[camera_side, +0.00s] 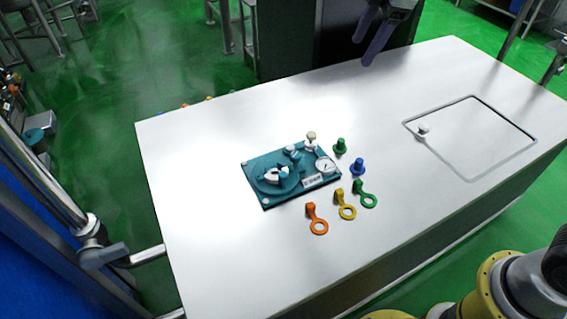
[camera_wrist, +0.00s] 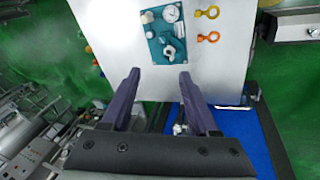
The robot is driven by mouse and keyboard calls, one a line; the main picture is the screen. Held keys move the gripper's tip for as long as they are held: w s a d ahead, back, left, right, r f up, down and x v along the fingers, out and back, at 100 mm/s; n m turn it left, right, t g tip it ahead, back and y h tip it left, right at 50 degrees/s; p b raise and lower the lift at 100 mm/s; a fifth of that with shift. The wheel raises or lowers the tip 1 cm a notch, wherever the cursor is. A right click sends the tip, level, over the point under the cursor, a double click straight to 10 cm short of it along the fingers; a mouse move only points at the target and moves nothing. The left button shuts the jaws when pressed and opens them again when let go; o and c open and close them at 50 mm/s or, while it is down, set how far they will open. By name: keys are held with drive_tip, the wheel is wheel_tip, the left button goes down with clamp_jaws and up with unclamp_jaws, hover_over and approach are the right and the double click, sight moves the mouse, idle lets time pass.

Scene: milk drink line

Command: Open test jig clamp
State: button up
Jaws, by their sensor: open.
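The test jig is a teal plate (camera_side: 265,190) lying on the white table, with a small dial gauge and a white knob near its right end. Its clamp (camera_side: 277,175), a pale piece on a round teal base, sits at the left part of the plate. I cannot tell whether the clamp is open or closed. The jig plate also shows in the wrist view (camera_wrist: 154,34), beyond my fingertips, with the clamp (camera_wrist: 169,51) at its lower part. My gripper (camera_wrist: 159,75) is open and empty, its two dark purple fingers apart. In the side view my gripper (camera_side: 367,48) is at the top, above the table's far edge, away from the jig.
The white table (camera_side: 200,240) has wide free room. Right of the jig stand a green plug (camera_side: 341,148) and a blue plug (camera_side: 358,167). Orange (camera_side: 319,227), yellow (camera_side: 348,212) and green (camera_side: 369,201) ring tags lie in front. A square panel (camera_side: 480,120) is set in the table's right part.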

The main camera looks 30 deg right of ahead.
drive_tip(key=w+a+f+n+g, duration=0.1)
drive_tip(key=w+a+f+n, duration=0.1)
drive_tip(key=w+a+f, duration=0.35)
drive_tip(key=n+g, duration=0.1)
drive_tip(key=g, duration=0.2)
hover_over(283, 174)
wheel_tip(283, 174, down, 18)
drive_tip(key=shift+h, duration=0.4)
wheel_tip(283, 174, down, 13)
drive_tip(key=shift+f, duration=0.15)
drive_tip(key=shift+c, duration=0.3)
clamp_jaws()
